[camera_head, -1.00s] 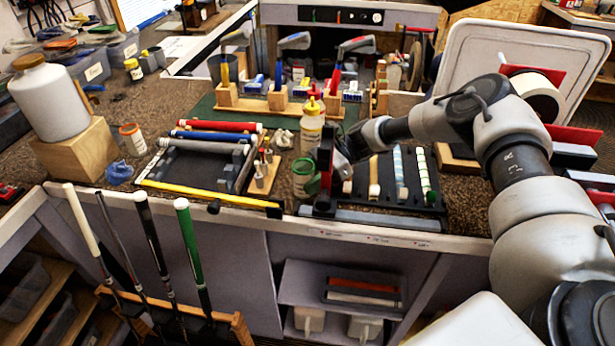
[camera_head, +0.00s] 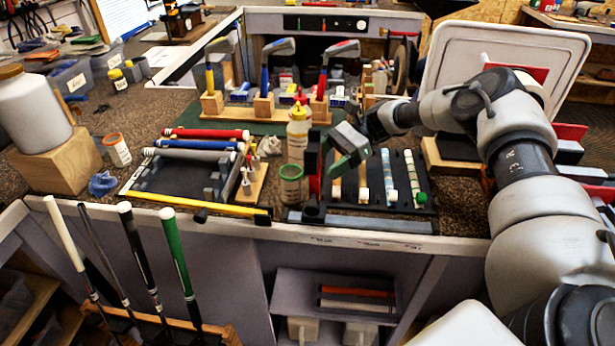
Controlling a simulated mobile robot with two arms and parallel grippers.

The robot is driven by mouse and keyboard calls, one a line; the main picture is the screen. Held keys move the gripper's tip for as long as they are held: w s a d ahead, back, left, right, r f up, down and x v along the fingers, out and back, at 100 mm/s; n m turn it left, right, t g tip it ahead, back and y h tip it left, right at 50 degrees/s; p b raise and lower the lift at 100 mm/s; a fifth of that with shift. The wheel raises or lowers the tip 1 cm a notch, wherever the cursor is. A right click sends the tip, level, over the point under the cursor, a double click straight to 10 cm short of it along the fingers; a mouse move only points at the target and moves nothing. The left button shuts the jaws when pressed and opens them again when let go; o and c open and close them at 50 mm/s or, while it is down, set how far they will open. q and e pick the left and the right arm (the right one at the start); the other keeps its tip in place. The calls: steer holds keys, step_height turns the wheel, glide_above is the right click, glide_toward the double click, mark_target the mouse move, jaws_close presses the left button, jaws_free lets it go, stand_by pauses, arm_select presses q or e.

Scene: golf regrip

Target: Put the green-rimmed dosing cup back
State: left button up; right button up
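The green-rimmed dosing cup (camera_head: 291,187) stands upright on the bench, just left of a red and black clamp (camera_head: 313,172) and in front of a yellowish bottle (camera_head: 298,135). My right gripper (camera_head: 342,160) is to the right of the cup and a little higher, behind the clamp. Its greenish fingers look apart, with nothing seen between them. A clear gap separates it from the cup. My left gripper is not in view.
An orange-rimmed cup (camera_head: 118,152) stands at the left beside a white jar (camera_head: 35,112) on a wooden block. A rack of colored grips (camera_head: 205,145) lies left of the cup. A dark tray (camera_head: 400,195) with pale rods lies to the right.

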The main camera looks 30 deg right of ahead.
steer(key=shift+v, duration=1.6)
